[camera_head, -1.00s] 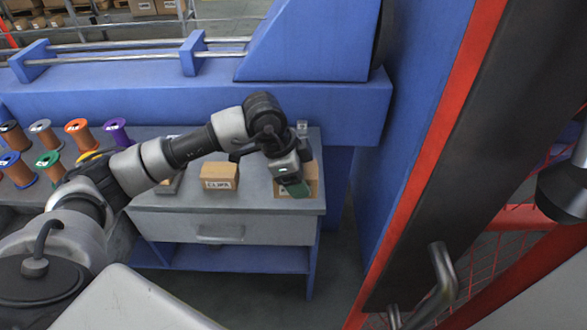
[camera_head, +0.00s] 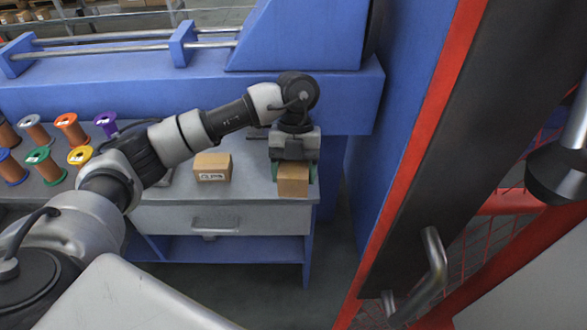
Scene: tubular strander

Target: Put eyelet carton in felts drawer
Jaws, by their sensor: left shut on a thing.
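My left gripper (camera_head: 293,174) points down at the right end of the grey bench and is shut on a small brown carton (camera_head: 293,183). The fingers sit on its left and right sides. No label on this carton can be read, and I cannot tell whether it still touches the bench top. A grey drawer (camera_head: 165,219) with a bar handle is under the bench top and looks closed. No felts label can be read on it. My right gripper is not in view.
A second carton (camera_head: 212,168), labelled CLIPS, stands on the bench (camera_head: 245,190) left of the held one. Several wire spools (camera_head: 68,128) stand at the left. A blue machine (camera_head: 200,90) rises behind. A red-edged dark panel (camera_head: 430,150) with a handle stands at right.

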